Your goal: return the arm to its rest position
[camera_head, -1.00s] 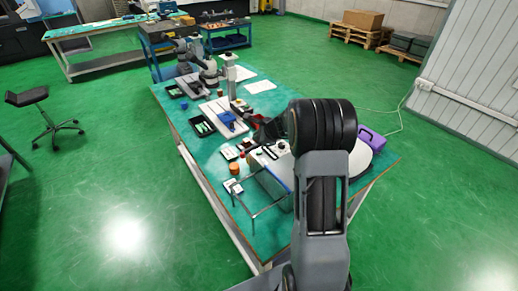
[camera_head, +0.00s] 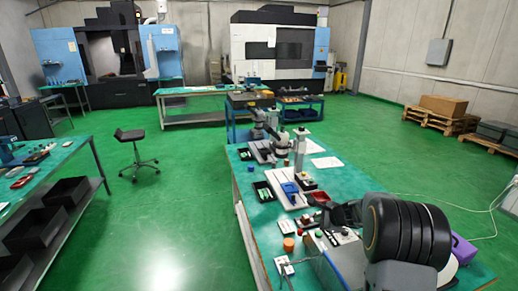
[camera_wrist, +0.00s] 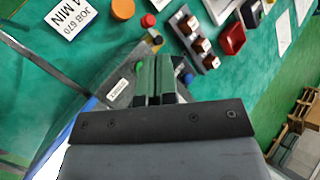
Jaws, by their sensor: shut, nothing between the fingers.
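My arm (camera_head: 405,230) rises at the lower right of the head view, folded, with its black ribbed joint beside the green-topped bench. My gripper (camera_wrist: 157,66) shows in the wrist view with its two fingers together and nothing between them. It hangs above a grey box (camera_wrist: 118,88) on the bench. I cannot tell the exact gap to the box. In the head view my gripper is small and partly hidden by the arm.
The bench (camera_head: 255,215) carries an orange round piece (camera_head: 289,244), a job card (camera_wrist: 70,16), a red bin (camera_wrist: 232,39) and a holder with several blocks (camera_wrist: 193,38). A purple case (camera_head: 463,250) lies right of my arm. Green floor (camera_head: 180,225) left of the bench is clear.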

